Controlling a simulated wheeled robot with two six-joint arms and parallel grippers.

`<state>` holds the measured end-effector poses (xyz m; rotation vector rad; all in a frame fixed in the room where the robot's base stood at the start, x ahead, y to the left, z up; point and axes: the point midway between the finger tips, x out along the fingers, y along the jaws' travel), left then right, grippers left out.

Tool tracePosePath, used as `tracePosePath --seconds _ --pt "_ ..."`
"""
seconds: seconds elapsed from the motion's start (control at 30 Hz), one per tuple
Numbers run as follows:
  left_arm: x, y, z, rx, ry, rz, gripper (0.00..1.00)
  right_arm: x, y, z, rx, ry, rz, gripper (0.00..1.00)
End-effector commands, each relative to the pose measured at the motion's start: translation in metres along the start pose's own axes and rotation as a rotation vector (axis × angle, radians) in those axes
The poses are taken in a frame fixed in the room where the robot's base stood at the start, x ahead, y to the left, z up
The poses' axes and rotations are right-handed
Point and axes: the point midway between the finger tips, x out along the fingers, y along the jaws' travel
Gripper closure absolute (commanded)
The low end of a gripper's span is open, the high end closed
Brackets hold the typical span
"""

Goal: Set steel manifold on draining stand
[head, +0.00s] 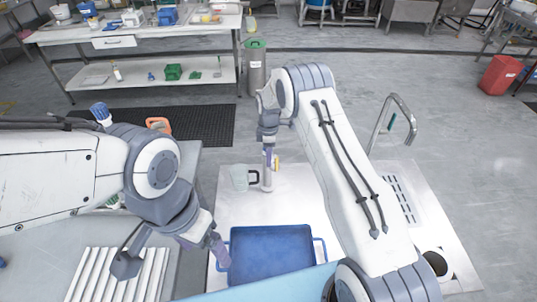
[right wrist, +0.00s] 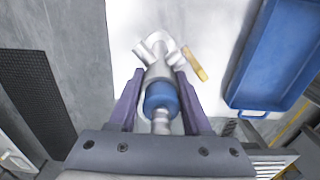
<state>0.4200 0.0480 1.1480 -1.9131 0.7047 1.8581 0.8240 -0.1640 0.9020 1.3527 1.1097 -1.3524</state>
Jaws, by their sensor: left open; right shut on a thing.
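The steel manifold (right wrist: 158,70) is a pale metal tube with short branches at its far end and a blue band nearer my wrist. My right gripper (right wrist: 160,100) is shut on it around the blue band. In the head view the manifold (head: 267,182) points down over the white worktop, behind the blue tray; I cannot tell whether it touches the surface. My left gripper (head: 218,252) is open and empty at the left edge of the blue tray. A white ribbed rack (head: 118,276) at lower left may be the draining stand; I cannot tell for sure.
The blue tray (head: 270,251) with side handles stands on the white worktop (head: 320,190). A slotted drain (head: 400,197) and a tall curved handle (head: 385,120) are at right. A yellow piece (right wrist: 194,64) is beside the manifold.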

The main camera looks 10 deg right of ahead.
Motion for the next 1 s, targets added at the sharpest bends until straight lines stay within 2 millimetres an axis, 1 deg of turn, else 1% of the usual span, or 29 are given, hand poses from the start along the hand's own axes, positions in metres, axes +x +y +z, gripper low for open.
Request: tracePosePath --seconds 0.1,0.23,0.27,0.3,0.33,0.63,0.73,0.77,0.87,1.0 --pt "0.0 0.0 0.0 0.0 0.0 0.0 0.17 -0.001 0.001 0.0 0.0 0.001 0.002 1.0" --pt "0.004 0.0 0.0 0.0 0.0 0.0 0.17 0.004 0.001 0.0 0.0 0.0 0.002 1.0" --pt "0.004 0.0 0.0 0.0 0.0 0.0 0.17 0.004 0.0 0.0 0.0 0.0 0.0 0.48" --pt "0.003 0.0 0.0 0.0 0.0 0.0 0.17 0.003 0.0 0.0 0.0 0.0 0.0 0.32" --pt "0.003 0.0 0.0 0.0 0.0 0.0 0.17 0.003 0.0 0.0 0.0 0.0 0.0 0.21" --pt "0.002 0.0 0.0 0.0 0.0 0.0 0.17 0.003 0.0 0.0 0.0 0.0 0.0 0.21" --pt "-0.002 0.0 0.0 0.0 0.0 0.0 0.17 -0.003 0.0 0.0 0.0 0.0 0.0 0.21" --pt "0.002 0.0 0.0 0.0 0.0 0.0 0.17 -0.004 0.001 0.0 0.0 0.0 0.002 0.21" --pt "0.01 -0.001 0.001 0.0 0.0 0.0 0.17 -0.017 0.001 0.0 0.0 0.001 0.005 0.21" --pt "0.021 -0.002 0.001 0.001 0.0 0.0 0.17 -0.047 0.001 0.0 0.0 0.002 0.006 0.21"
